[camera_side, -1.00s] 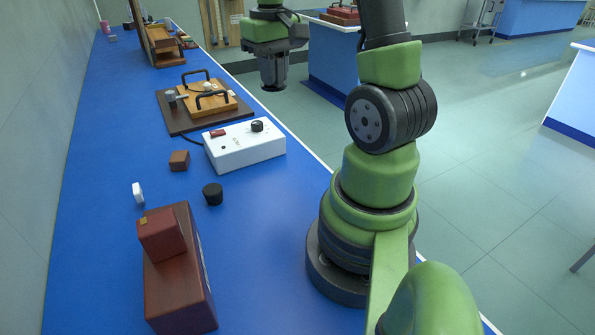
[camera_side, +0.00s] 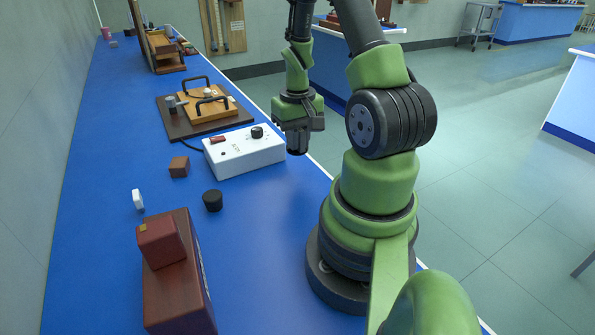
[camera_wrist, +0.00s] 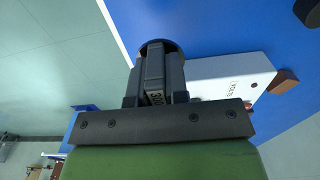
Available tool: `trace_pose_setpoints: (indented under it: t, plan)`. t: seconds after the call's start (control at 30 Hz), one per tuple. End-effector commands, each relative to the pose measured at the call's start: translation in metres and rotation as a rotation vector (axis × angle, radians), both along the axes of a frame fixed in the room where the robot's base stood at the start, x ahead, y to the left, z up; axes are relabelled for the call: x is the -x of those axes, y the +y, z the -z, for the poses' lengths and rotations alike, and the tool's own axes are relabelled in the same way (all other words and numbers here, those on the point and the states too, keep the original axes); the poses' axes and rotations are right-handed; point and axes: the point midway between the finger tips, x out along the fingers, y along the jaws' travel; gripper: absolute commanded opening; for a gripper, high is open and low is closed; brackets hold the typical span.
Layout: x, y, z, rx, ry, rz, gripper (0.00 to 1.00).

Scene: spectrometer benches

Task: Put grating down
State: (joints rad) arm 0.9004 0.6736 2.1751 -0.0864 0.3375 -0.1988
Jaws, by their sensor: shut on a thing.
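My gripper (camera_side: 297,150) is near the bench's right edge, to the right of the white box, pointing down. In the wrist view my gripper (camera_wrist: 160,62) is shut on a dark piece, seemingly the grating (camera_wrist: 160,45), with a round dark rim showing past the fingertips. A label reading about "300" shows between the fingers. The fingers hide most of the piece. In the side view it is too dark to tell apart from the fingers. Whether it touches the bench I cannot tell.
The white box (camera_side: 243,152) with a knob stands left of my gripper. A brown cube (camera_side: 179,166), a black cylinder (camera_side: 212,200), a small white piece (camera_side: 137,199) and a dark red box (camera_side: 180,290) lie nearer. Blue bench between the cylinder and right edge is clear.

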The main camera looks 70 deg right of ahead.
Motion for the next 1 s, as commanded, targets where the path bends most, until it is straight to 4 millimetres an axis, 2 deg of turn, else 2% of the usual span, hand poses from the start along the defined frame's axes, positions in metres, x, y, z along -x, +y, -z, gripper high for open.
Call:
trace_pose_setpoints:
  t: [0.1,0.27,0.53,0.97,1.0]
  plan:
    - [0.0,0.001,0.021,-0.004,0.004,0.001,0.0]
    - [0.0,0.0,0.035,-0.001,0.001,0.001,0.0]
    - [0.0,0.0,0.071,-0.001,0.002,0.0,0.0]
    - [0.0,0.0,0.077,0.002,-0.001,0.001,0.0]
    - [0.0,0.0,0.078,0.003,0.0,0.0,0.17]
